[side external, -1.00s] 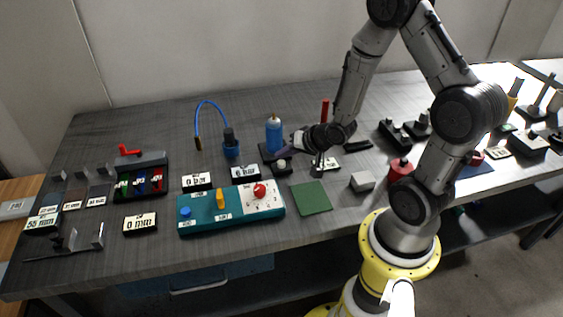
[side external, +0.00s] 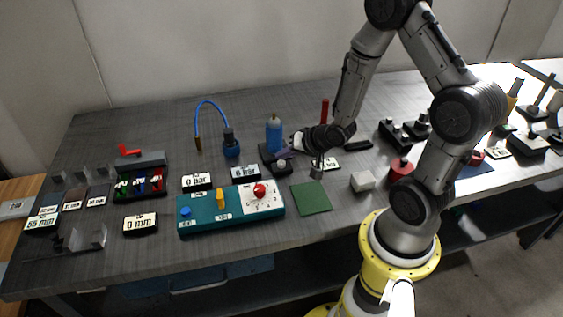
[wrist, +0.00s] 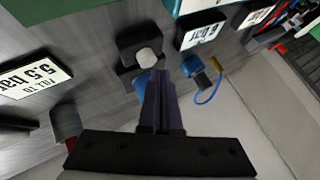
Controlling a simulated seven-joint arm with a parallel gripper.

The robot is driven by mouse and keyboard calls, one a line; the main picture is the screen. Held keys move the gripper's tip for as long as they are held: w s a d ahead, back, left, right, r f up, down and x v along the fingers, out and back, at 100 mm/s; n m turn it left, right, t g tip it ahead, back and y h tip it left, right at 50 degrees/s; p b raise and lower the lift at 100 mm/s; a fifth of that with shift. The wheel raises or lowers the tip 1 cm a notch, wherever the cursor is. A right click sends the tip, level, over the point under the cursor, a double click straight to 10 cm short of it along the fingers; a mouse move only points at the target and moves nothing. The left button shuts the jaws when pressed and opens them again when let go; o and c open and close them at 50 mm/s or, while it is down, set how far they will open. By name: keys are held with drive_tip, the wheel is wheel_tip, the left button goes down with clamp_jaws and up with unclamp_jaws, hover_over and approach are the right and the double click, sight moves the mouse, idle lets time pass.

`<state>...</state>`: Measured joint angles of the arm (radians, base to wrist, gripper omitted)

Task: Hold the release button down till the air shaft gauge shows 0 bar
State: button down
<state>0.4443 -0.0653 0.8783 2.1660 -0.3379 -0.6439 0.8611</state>
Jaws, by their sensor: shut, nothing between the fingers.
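A white round button (side external: 281,163) stands on a black base (side external: 274,171) near the middle of the bench. I take it for the release button; no label on it is readable. In the wrist view the button (wrist: 148,58) is just ahead of my fingertips. My gripper (side external: 284,155) is shut and empty, its dark fingers (wrist: 160,76) pointing at the button. I cannot tell whether they touch it. The nearest gauge (wrist: 201,32) appears to read 6 bar; it also shows in the side view (side external: 245,172). Another gauge (side external: 196,181) reads 0 bar. Their small labels are unreadable.
A teal panel (side external: 230,220) with a red knob lies in front. A 5.5 bar card (side external: 329,163) and green mat (side external: 311,198) are to the right.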

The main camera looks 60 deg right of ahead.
drive_tip(key=shift+f, duration=0.8)
idle(2.1)
drive_tip(key=shift+r, duration=0.1)
idle(1.3)
drive_tip(key=shift+r, duration=0.9)
drive_tip(key=shift+r, duration=2.5)
